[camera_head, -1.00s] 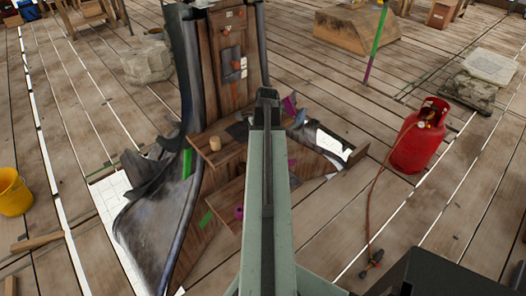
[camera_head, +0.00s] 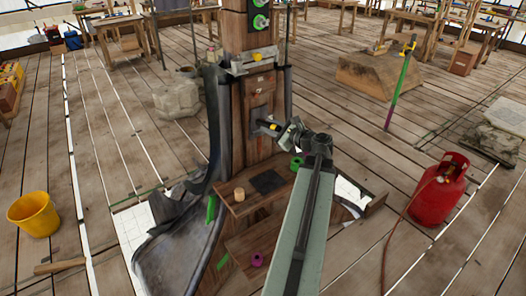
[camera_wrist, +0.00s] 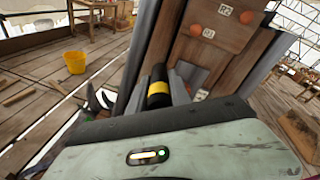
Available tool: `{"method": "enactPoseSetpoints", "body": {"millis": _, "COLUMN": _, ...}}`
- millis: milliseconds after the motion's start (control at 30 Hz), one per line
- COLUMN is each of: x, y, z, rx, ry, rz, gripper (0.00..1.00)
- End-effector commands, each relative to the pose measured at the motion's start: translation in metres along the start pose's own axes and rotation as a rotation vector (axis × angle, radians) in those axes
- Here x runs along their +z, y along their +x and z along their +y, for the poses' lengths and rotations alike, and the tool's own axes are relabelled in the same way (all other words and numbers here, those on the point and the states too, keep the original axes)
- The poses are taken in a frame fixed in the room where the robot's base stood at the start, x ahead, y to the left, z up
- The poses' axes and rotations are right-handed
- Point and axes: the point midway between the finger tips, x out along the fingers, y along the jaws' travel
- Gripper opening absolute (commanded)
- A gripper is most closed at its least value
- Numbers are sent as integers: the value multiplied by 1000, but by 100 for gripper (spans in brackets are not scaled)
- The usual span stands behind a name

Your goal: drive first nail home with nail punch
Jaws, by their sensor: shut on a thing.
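The nail punch, black with a yellow band (camera_wrist: 158,90), is in my gripper (camera_head: 280,129). The jaws are shut on it, and its yellow part (camera_head: 272,127) shows in the head view. My gripper is in front of the wooden spire post (camera_head: 256,135). I cannot tell which disc is the first nail. The punch tip is hard to make out, and I cannot tell whether it touches anything.
A wooden ledge (camera_head: 240,205) on the spire base holds a small wooden cylinder (camera_head: 239,194) and a dark plate (camera_head: 267,182). A red gas bottle (camera_head: 438,190) with a hose stands right. A yellow bucket (camera_head: 34,214) stands left.

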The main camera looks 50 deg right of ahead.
Motion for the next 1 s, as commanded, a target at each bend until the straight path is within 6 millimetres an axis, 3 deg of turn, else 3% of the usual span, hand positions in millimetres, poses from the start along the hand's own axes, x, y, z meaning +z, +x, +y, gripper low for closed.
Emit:
{"method": "enactPoseSetpoints", "body": {"millis": 33, "x": 17, "y": -9, "z": -17, "rx": -55, "ry": 7, "rz": -24, "gripper": 0}}
{"method": "enactPoseSetpoints", "body": {"millis": 100, "x": 27, "y": -16, "z": -34, "rx": -118, "ry": 11, "rz": -51, "gripper": 0}}
{"method": "enactPoseSetpoints", "body": {"millis": 233, "x": 35, "y": -26, "z": -53, "rx": -185, "ry": 12, "rz": -79, "gripper": 0}}
{"method": "enactPoseSetpoints", "body": {"millis": 700, "x": 35, "y": -29, "z": -57, "rx": -203, "ry": 10, "rz": -84, "gripper": 0}}
{"method": "enactPoseSetpoints", "body": {"millis": 1000, "x": 36, "y": -5, "z": -62, "rx": -201, "ry": 10, "rz": -85, "gripper": 0}}
